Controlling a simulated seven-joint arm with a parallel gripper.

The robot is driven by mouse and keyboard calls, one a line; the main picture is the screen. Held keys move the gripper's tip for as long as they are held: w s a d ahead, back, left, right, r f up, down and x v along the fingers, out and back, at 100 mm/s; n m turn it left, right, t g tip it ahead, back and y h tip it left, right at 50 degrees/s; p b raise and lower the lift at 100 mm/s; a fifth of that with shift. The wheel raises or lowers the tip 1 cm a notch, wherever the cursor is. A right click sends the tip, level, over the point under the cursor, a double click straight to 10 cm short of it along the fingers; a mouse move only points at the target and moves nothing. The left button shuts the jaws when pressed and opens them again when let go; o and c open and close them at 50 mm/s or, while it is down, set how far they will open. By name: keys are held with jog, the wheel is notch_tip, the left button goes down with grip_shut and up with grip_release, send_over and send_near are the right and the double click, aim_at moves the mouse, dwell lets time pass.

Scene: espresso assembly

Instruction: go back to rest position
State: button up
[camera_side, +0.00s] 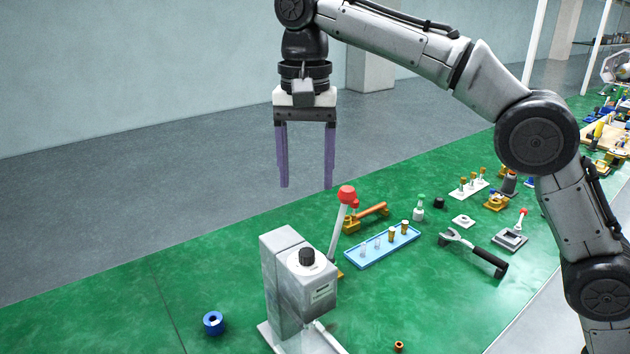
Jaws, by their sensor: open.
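My gripper (306,186) is at the upper middle of the side view, pointing straight down with two long purple fingers set apart. It is open and nothing is between the fingers. It hangs in the air, well clear of everything on the green table (130,310). The fingertips show above and behind the grey machine (285,280) and up and to the left of the lever with a red knob (347,194).
A blue tray (375,252) holds several small cups or pegs. A black-handled portafilter-like tool (488,262) lies to its right. A blue ring (213,323) lies at the left front. More small parts crowd the far right. The table's left part is mostly clear.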

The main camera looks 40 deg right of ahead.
jog(key=s+d+r+m+t, duration=0.1)
jog(key=s+d+r+t, duration=0.1)
jog(key=s+d+r, duration=0.5)
jog(key=s+d+t, duration=0.1)
jog(key=s+d, duration=0.8)
jog(key=s+d+f+n+t, duration=0.1)
jog(key=s+f+n, duration=0.3)
jog(key=f, duration=0.5)
jog(key=s+d+f+n+t, duration=0.1)
jog(key=s+f+n, duration=0.4)
jog(key=f, duration=0.5)
jog(key=shift+s+d+f+t, duration=0.2)
jog(key=shift+s+d+t, duration=0.1)
jog(key=shift+s+d, duration=0.7)
